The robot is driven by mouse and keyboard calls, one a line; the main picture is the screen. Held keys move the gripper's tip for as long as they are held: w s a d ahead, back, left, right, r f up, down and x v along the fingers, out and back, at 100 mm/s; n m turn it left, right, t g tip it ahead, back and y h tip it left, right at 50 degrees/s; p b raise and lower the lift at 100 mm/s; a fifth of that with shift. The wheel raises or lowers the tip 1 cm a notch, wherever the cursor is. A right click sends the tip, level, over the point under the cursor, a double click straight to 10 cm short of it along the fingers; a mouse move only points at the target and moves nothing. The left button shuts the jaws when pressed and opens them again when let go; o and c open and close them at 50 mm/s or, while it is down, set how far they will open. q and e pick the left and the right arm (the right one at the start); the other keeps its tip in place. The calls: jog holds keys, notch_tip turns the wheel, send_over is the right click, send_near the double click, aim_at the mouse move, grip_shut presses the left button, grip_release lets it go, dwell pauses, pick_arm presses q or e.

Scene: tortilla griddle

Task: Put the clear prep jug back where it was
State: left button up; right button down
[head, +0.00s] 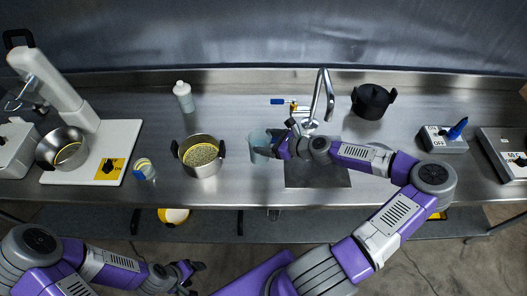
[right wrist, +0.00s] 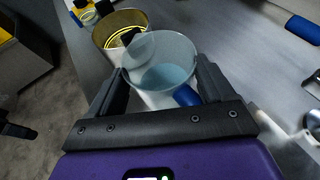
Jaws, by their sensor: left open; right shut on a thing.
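The clear prep jug (head: 259,144) is a see-through, faintly blue vessel over the counter, between the pot and the sink. It also shows in the right wrist view (right wrist: 160,66), upright or nearly so, between the fingers. My right gripper (head: 272,149) is shut on the jug from its right side. I cannot tell whether the jug's base touches the counter. A blue piece (right wrist: 187,95) shows at the jug's near side. My left gripper (head: 187,271) is open and empty, low in front of the counter.
A two-handled pot (head: 203,163) stands just left of the jug. The sink (head: 318,177) and faucet (head: 328,92) lie right of it. A small yellow-banded cup (head: 144,169), a white bottle (head: 184,98), a stand mixer (head: 120,135) and a black pot (head: 371,103) stand around. The back counter has free room.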

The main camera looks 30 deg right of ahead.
jog(key=shift+w+f, duration=0.15)
jog(key=shift+f, duration=2.4)
jog(key=shift+a, duration=0.1)
jog(key=shift+f, duration=0.2)
grip_release()
jog(key=shift+r, duration=0.1)
jog(key=shift+s+d+r, duration=0.1)
jog(key=shift+s+d, duration=0.1)
jog(key=v, duration=1.1)
jog(key=shift+s, duration=0.3)
